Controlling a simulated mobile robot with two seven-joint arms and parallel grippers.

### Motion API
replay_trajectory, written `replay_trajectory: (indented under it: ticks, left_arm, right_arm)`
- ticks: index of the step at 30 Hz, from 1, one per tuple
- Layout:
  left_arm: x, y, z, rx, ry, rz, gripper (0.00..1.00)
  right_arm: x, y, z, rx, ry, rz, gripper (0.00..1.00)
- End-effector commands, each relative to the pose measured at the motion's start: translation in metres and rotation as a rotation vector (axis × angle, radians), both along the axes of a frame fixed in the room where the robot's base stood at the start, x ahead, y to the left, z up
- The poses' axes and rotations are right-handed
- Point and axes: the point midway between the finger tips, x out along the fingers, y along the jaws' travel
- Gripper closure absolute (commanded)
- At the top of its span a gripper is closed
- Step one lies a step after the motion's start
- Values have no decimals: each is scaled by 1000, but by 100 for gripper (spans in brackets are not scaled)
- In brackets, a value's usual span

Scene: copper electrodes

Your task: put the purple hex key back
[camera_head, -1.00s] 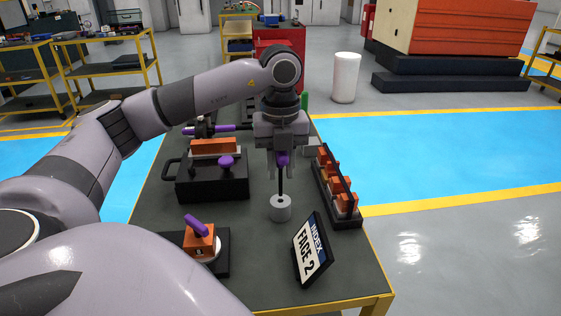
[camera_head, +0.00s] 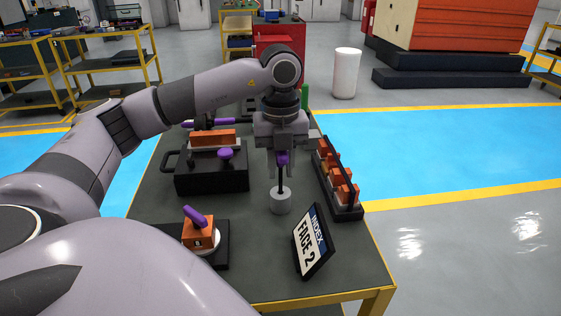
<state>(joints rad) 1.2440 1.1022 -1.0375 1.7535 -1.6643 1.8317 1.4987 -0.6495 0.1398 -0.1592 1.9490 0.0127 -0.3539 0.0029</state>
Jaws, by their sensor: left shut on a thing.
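The purple hex key (camera_head: 283,158) has a purple handle and a dark shaft pointing straight down. My left gripper (camera_head: 282,156) is shut on its handle, above the middle of the table. A pale grey cylindrical holder (camera_head: 281,204) stands on the table directly below. The shaft's lower end meets the holder's top; how deep it sits inside I cannot tell. My right gripper is not in view.
A black fixture (camera_head: 212,180) with an orange block stands left of the holder. A rack (camera_head: 346,212) of orange blocks is to the right. A "FACE 2" sign (camera_head: 309,243) and an orange block (camera_head: 199,232) with a purple handle are nearer. The table (camera_head: 262,260) is bare between them.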

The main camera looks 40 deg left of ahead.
Motion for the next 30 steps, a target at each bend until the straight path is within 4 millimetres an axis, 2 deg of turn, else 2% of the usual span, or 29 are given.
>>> replay_trajectory:
  ticks: [22, 23, 25, 30]
  left_arm:
    - [0, 0, -37, 0, -1, 0, 100]
    - [0, 0, -36, 0, -1, 0, 68]
    - [0, 0, -35, 0, -1, 0, 45]
    - [0, 0, -35, 0, -1, 0, 45]
  right_arm:
    - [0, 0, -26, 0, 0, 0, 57]
    - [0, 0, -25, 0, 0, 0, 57]
    - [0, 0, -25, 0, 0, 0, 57]
    - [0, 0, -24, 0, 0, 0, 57]
